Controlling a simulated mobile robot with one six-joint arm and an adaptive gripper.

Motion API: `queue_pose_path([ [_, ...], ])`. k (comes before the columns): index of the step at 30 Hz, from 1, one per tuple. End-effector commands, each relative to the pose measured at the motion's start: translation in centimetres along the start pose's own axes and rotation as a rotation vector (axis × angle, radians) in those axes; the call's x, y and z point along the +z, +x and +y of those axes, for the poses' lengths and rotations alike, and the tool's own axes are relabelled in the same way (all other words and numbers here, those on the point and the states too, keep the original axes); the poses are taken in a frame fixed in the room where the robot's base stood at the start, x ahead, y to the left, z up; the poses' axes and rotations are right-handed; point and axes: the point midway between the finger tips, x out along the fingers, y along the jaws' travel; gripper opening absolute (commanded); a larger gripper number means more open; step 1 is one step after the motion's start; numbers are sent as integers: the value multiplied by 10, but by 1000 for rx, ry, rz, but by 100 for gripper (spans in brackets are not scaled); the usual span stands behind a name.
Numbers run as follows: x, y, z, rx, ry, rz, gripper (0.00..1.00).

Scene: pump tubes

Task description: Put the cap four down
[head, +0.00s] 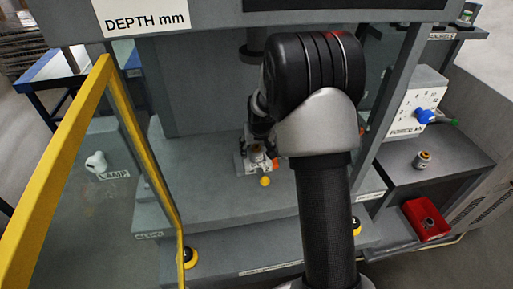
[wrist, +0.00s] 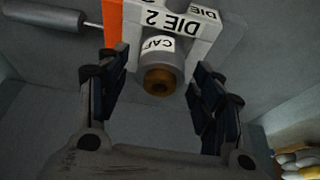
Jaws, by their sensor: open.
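In the wrist view, a grey cylinder with a white label reading CAP (wrist: 158,66) and a brown-gold end sits at a white block marked DIE 2 (wrist: 172,24). The label's number is not readable, so I cannot tell if this is cap four. My gripper (wrist: 157,95) is open, with one finger on each side of the cylinder. I cannot tell if either finger touches it. In the head view, the die block (head: 252,166) stands inside the machine, and my arm hides part of it and most of the gripper.
A yellow-framed clear door (head: 95,85) stands open at the left. A small capped cylinder (head: 422,160) stands on the right-hand bench. A red bin (head: 427,219) holding a round part is below it. The machine's grey deck (head: 215,203) is largely clear in front of the die.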

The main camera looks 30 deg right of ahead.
Motion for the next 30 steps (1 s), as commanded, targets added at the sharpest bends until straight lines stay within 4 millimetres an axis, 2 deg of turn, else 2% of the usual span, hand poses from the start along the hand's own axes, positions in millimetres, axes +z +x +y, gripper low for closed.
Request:
queue_pose_path([
  [6, 0, -1, 0, 0, 0, 0, 61],
  [10, -2, -11, 0, 0, 0, 1, 61],
  [21, -4, -89, 0, 0, 0, 4, 61],
  [24, -3, -105, 0, 0, 0, 2, 61],
  [30, -1, -124, -1, 0, -1, 1, 61],
])
